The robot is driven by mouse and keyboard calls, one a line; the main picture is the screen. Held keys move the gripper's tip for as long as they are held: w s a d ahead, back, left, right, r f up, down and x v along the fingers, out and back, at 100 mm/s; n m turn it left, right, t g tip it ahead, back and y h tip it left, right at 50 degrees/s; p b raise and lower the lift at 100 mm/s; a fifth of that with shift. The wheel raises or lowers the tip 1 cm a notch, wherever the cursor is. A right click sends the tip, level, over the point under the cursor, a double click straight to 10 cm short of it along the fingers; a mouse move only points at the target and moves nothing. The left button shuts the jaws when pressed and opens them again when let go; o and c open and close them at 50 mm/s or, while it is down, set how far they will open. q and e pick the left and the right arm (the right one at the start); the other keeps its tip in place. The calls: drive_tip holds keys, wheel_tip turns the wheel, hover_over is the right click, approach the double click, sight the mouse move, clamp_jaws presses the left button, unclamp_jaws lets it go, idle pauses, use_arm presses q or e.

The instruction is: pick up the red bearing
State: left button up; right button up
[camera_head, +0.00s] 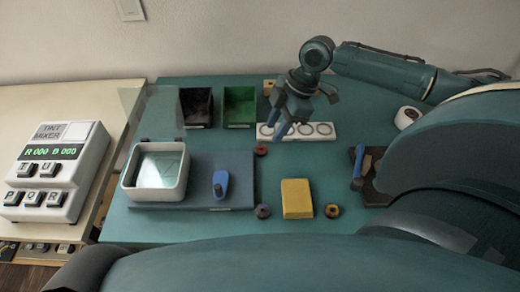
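The red bearing (261,150) is a small dark red ring lying on the teal table, just off the right edge of the blue-grey mat. My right gripper (274,132) reaches in from the upper right, with its blue fingers pointing down over the white strip of rings. It is behind and slightly right of the red bearing, apart from it. Its two fingers look parted with nothing between them. My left gripper is not in view.
A dark bearing (263,211), a yellow block (297,199) and a yellow bearing (333,211) lie nearer. Black (196,123) and green (239,123) bins stand behind. A blue-handled tool (357,166) is right.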

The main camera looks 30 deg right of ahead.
sight(261, 149)
drive_tip(key=shift+x, duration=1.35)
drive_tip(key=x, duration=0.4)
drive_tip(key=shift+w+a, duration=0.15)
drive_tip(key=shift+w, duration=0.1)
drive_tip(key=shift+c, duration=0.5)
drive_tip(key=c, duration=0.5)
drive_tip(key=shift+r, duration=0.1)
